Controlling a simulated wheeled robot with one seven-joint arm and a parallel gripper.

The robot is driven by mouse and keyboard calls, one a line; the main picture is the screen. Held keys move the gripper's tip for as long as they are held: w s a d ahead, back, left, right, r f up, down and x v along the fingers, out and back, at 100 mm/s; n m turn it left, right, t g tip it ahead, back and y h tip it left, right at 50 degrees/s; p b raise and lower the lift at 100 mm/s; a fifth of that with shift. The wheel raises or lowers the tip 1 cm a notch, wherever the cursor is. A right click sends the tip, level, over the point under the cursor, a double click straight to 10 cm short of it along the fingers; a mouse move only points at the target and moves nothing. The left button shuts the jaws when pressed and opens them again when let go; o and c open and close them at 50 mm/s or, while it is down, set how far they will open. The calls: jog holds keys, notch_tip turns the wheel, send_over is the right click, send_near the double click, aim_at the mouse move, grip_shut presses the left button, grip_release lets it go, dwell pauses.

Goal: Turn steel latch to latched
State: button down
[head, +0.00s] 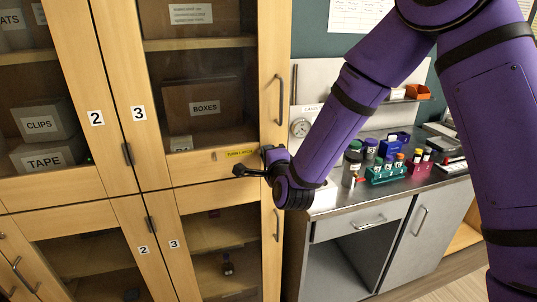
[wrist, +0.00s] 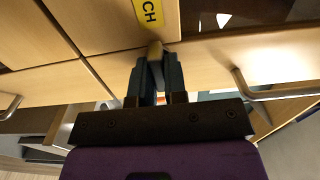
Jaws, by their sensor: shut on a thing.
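The steel latch (wrist: 155,50) shows in the wrist view as a small knob on the wooden cabinet front, between my fingertips. Its turn angle is hard to tell. My gripper (wrist: 155,72) is shut on it. In the head view my gripper (head: 242,171) is at the lower edge of the upper door marked 3 (head: 226,158), just below the yellow turn-latch label (head: 240,153). The latch itself is mostly hidden there by my gripper. Part of the yellow label (wrist: 149,10) shows just past the latch in the wrist view.
Glass-fronted wooden cabinet doors fill the left, with boxes behind them. A bar handle (head: 280,98) stands out on the right edge of door 3. A grey counter (head: 345,208) at right holds racks of capped tubes (head: 387,173). My arm crosses above the counter.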

dwell(0.3)
jog(key=c, duration=1.2)
grip_release()
jog(key=shift+o, duration=0.2)
jog(key=shift+s, duration=0.1)
jog(key=v, duration=1)
jog(key=shift+s, duration=0.3)
jog(key=shift+d, duration=0.1)
